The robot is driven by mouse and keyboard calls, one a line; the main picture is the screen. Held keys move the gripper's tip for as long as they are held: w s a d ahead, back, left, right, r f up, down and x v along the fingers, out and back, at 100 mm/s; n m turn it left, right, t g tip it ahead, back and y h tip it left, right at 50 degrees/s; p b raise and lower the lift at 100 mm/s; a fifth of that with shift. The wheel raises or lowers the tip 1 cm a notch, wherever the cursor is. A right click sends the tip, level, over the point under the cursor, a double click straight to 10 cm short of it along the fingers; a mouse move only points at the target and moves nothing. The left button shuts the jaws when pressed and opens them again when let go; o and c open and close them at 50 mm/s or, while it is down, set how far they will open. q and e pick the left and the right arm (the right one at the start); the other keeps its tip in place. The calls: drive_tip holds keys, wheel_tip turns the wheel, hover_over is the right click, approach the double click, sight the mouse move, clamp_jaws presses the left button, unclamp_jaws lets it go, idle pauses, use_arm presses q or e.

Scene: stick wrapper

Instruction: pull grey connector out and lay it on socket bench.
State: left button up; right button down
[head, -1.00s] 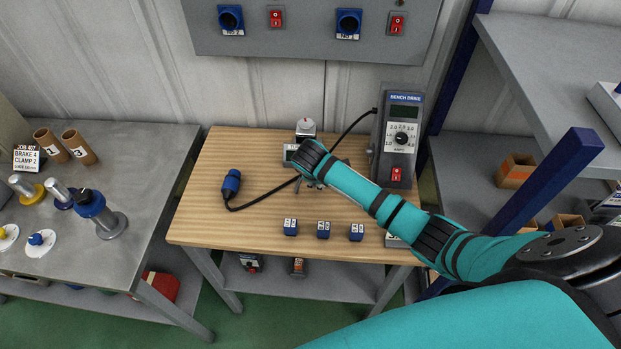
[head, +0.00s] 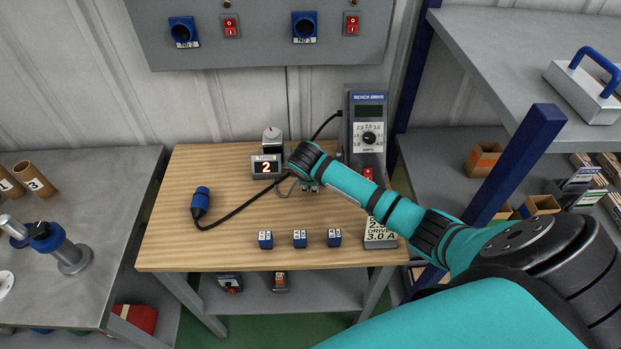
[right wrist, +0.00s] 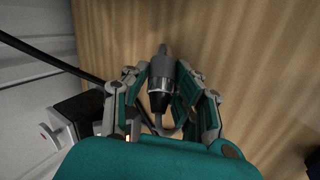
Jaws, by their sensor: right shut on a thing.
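The grey connector (right wrist: 161,82) is between the fingers of my right gripper (right wrist: 163,90) in the right wrist view, and the gripper is shut on it. Its narrow end points away from the palm, above the wood; I cannot tell how high. In the head view my right gripper (head: 309,186) is over the back middle of the wooden bench (head: 175,235), mostly hidden by my wrist. The connector cannot be made out there. I cannot tell which bench the task calls the socket bench. My left gripper is not in view.
A blue connector (head: 201,201) on a black cable lies at the bench's left. A display reading 2 (head: 266,166) stands beside my wrist, and the bench drive (head: 367,135) behind my forearm. Three small blue blocks (head: 300,238) line the front. Bare wood lies left of centre.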

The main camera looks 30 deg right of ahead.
drive_tip(key=c, duration=1)
unclamp_jaws()
drive_tip(key=shift+r, duration=0.15)
drive_tip(key=v, duration=1.1)
drive_tip(key=shift+a+r, duration=0.2)
drive_tip(key=shift+r, duration=0.15)
drive_tip(key=shift+s, duration=0.1)
